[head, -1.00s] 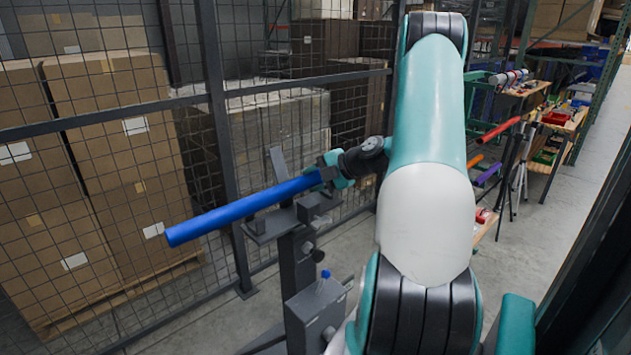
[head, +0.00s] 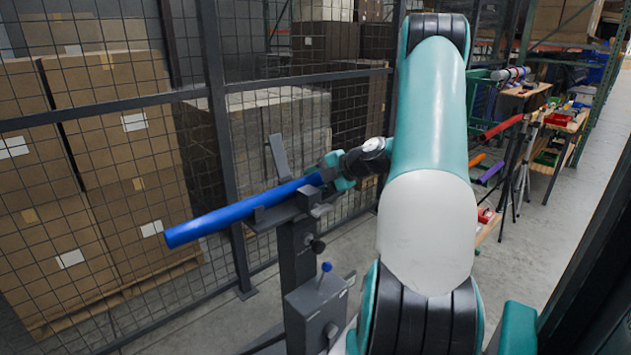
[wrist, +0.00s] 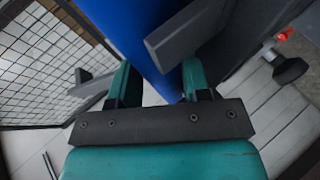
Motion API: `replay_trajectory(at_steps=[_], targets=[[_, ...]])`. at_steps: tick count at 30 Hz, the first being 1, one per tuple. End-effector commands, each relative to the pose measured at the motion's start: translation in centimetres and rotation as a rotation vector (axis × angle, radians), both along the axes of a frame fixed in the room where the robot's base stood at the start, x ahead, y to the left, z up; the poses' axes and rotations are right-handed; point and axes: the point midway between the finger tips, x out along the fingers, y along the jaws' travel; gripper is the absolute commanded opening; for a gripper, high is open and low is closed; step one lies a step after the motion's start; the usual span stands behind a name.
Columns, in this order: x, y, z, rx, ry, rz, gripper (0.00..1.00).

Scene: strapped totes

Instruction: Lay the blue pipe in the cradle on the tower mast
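The blue pipe (head: 215,222) slants across the top of the tower mast (head: 297,258) in the head view. Whether the pipe bears fully on the cradle I cannot tell. My gripper (head: 336,172) is at the pipe's right end. In the wrist view, its two teal fingers (wrist: 158,80) stand on either side of the blue pipe (wrist: 140,30), seemingly shut on it. A grey cradle plate (wrist: 185,38) crosses close to the right finger.
A wire mesh fence (head: 217,120) stands close behind the mast, with stacked cartons (head: 115,130) beyond it. A grey box with a blue-knobbed lever (head: 318,305) sits on the mast's lower part. A tripod (head: 522,175) and work table (head: 570,122) stand at the right.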

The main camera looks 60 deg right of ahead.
Motion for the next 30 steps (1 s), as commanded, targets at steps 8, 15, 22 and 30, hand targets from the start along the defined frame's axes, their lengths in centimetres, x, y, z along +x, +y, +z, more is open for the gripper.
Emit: replay_trajectory(at_steps=[8, 15, 22, 30], targets=[[-0.1, 0.0, -0.1, 0.001, 0.003, 0.0, 0.71], [-0.1, 0.0, -0.3, 0.005, 0.008, -0.001, 0.71], [-0.7, -0.1, -0.3, 0.007, 0.011, -0.003, 0.71], [-5.0, -1.3, 2.3, -0.003, 0.002, -0.006, 0.71]])
